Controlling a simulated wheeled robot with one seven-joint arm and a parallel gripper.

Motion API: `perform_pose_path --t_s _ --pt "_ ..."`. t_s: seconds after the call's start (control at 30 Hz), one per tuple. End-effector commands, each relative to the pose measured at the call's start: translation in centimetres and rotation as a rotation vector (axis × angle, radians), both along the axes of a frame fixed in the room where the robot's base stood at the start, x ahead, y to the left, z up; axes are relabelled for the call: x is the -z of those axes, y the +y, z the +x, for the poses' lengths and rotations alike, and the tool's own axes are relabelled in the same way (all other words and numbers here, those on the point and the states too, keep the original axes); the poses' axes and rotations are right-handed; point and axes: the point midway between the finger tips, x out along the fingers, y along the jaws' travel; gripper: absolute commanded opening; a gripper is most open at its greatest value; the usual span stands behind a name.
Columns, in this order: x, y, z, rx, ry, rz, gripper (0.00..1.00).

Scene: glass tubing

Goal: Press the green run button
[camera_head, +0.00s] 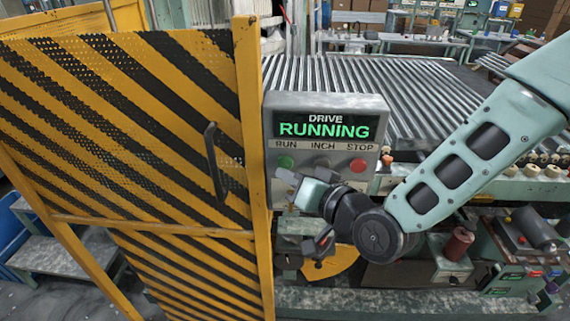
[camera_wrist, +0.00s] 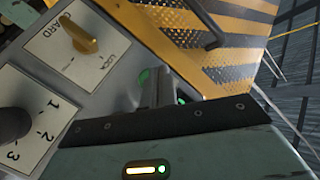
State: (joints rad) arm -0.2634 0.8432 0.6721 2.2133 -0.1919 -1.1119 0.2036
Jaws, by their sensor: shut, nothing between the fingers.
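The grey control box (camera_head: 380,110) carries a display (camera_head: 324,127) reading DRIVE RUNNING in green and white. Below it are the labels RUN, INCH and STOP. The green run button (camera_head: 285,162) is under RUN at the left. My gripper (camera_head: 286,177) is just below and in front of it in the head view, with its fingers shut together and empty. In the wrist view my fingers (camera_wrist: 158,78) partly cover a green patch (camera_wrist: 144,77), apparently the button. I cannot tell whether the fingertips touch it.
A yellow-black striped guard (camera_head: 130,130) with a dark handle stands close left. The wrist view shows a yellow guard knob (camera_wrist: 78,36) and a black numbered knob (camera_wrist: 13,123). Rollers lie behind.

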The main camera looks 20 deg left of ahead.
Motion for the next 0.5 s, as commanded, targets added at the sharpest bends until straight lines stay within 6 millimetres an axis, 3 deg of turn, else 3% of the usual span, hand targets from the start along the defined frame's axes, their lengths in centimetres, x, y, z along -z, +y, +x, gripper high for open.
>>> perform_pose_path --t_s 0.5 --pt "0.1 -1.0 -4.4 -0.002 -0.001 -0.001 0.00"
